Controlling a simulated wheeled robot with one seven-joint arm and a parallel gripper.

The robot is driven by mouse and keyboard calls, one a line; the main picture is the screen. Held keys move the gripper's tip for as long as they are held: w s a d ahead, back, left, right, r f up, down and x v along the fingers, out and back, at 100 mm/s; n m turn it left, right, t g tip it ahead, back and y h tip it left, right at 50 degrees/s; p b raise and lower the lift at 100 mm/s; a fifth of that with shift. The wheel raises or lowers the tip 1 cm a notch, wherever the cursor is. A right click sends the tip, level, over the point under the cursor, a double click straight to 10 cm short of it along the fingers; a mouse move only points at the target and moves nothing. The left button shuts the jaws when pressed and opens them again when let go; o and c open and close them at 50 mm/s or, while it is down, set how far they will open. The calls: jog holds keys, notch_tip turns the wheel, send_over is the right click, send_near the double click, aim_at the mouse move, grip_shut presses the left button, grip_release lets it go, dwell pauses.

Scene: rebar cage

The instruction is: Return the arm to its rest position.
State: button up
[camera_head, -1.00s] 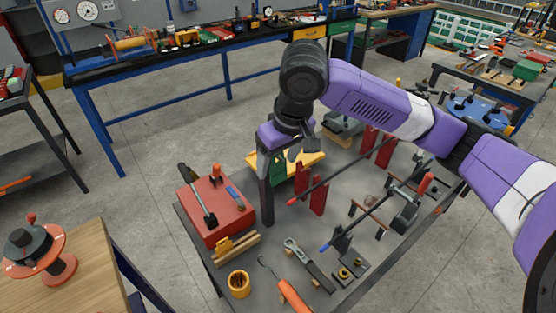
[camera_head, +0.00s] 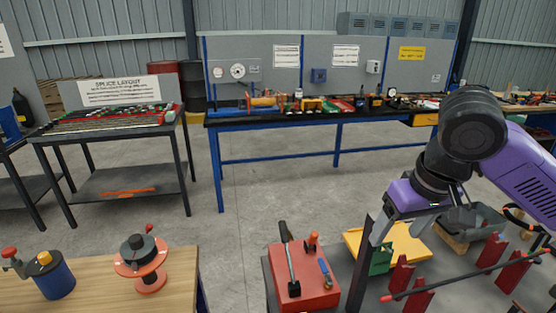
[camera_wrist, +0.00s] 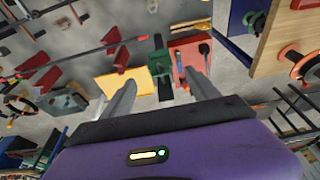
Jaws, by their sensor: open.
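My arm comes in from the right side of the head view, bent over the grey bench. My gripper (camera_wrist: 158,76) is open and empty, with its two fingers wide apart in the wrist view. In the head view one finger hangs down between the red box and the green block; the other is hard to make out. The red box (camera_head: 298,292) with tools on it lies left of the gripper. The green block (camera_head: 381,260) and yellow tray (camera_head: 408,245) stand just right of that finger. Both show beyond the fingers in the wrist view.
Red upright holders (camera_head: 402,272) carry a dark rebar (camera_head: 467,278) with a red end, right of the gripper. A wooden table (camera_head: 105,285) with a red-and-black reel (camera_head: 142,258) is at lower left. A blue-framed workbench (camera_head: 290,117) stands behind, with clear floor before it.

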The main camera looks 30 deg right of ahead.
jog(key=w+a+r+n+t+y, duration=0.1)
jog(key=w+a+r+t, duration=0.2)
jog(key=w+r+t, duration=0.3)
jog(key=w+a+r+t+y, duration=0.2)
jog(key=w+a+r+t, duration=0.1)
jog(key=r+t, duration=0.35)
jog(key=w+a+r+n+t+y, duration=0.1)
jog(key=w+a+r+t, duration=0.2)
jog(key=w+r+t, duration=0.3)
jog(key=s+a+f+m+h, duration=0.2)
jog(key=s+f+m+h, duration=0.5)
jog(key=s+f+h, duration=0.65)
jog(key=s+a+f+n+g+y, duration=0.2)
jog(key=s+a+f+y, duration=0.1)
jog(key=s+f, duration=0.4)
jog(key=s+a+f+n+g+y, duration=0.2)
jog(key=s+a+f+n+y, duration=0.1)
jog(key=s+f, duration=0.4)
jog(key=s+a+f+n+g+y, duration=0.2)
jog(key=s+f, duration=0.5)
jog(key=s, duration=0.5)
jog(key=shift+a+f+n+g+y, duration=0.2)
jog(key=shift+a+n+g+y, duration=0.15)
jog(key=shift+a+n+y, duration=0.6)
